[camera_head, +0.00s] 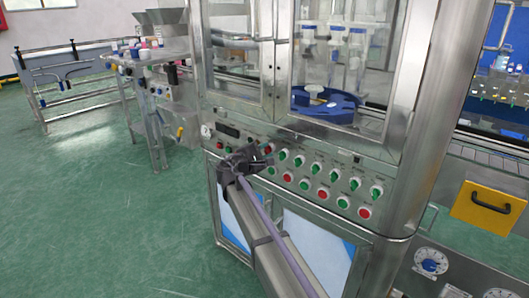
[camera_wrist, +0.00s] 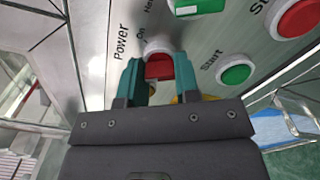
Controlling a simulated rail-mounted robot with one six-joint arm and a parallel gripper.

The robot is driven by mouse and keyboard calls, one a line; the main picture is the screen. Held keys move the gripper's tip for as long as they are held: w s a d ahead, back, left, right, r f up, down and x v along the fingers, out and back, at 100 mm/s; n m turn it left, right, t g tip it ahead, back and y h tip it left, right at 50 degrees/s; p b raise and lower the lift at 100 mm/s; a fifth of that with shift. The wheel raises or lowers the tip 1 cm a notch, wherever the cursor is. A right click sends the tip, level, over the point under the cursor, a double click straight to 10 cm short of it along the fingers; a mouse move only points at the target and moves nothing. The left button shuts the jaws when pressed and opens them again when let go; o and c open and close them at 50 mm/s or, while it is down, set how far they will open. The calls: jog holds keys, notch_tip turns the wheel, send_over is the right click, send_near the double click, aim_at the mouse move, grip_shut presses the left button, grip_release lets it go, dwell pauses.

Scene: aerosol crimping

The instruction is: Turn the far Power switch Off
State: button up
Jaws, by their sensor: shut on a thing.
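The Power switch (camera_wrist: 160,66) shows in the wrist view as a red knob on a pale ring, under the printed words Power and On. My gripper (camera_wrist: 162,80) has its teal fingers on both sides of the red knob and is shut on it. The fingers and the dark gripper body hide the lower part of the switch. In the head view my gripper (camera_head: 262,155) is at the left part of the control panel (camera_head: 318,172), and it hides the switch there.
Several green knobs (camera_head: 299,160) and red buttons (camera_head: 288,177) sit close to the right of my gripper. A green Start button (camera_wrist: 235,74) is beside it in the wrist view. Glass doors (camera_head: 320,60) are above the panel. Green floor (camera_head: 90,200) is open to the left.

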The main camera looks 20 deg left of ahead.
jog(key=o, duration=0.9)
jog(key=v, duration=1)
jog(key=shift+s+a, duration=0.15)
jog(key=shift+s, duration=0.25)
